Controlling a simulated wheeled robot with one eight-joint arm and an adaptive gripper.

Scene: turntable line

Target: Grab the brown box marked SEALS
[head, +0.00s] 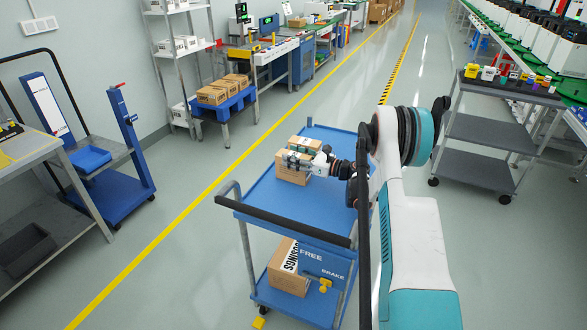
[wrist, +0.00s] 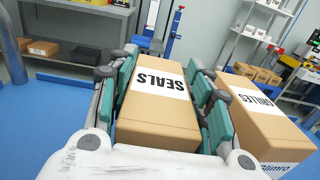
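The brown box marked SEALS (wrist: 158,110) lies between the two fingers of my gripper (wrist: 165,85) in the wrist view, its white label facing up. The green finger pads lie close along both its sides, with no clear gap, and my gripper looks shut on it. In the head view, the SEALS box (head: 292,175) is on the blue top of the cart (head: 270,205), with my gripper (head: 305,160) reaching it from the right. I cannot tell whether it is lifted off the cart.
A brown box marked GRILLES (wrist: 258,120) stands close beside my right finger; it also shows in the head view (head: 303,143). Another brown box (head: 287,270) is on the cart's lower shelf. The cart's dark handle rail (head: 290,224) runs along its near edge. The cart top's near part is clear.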

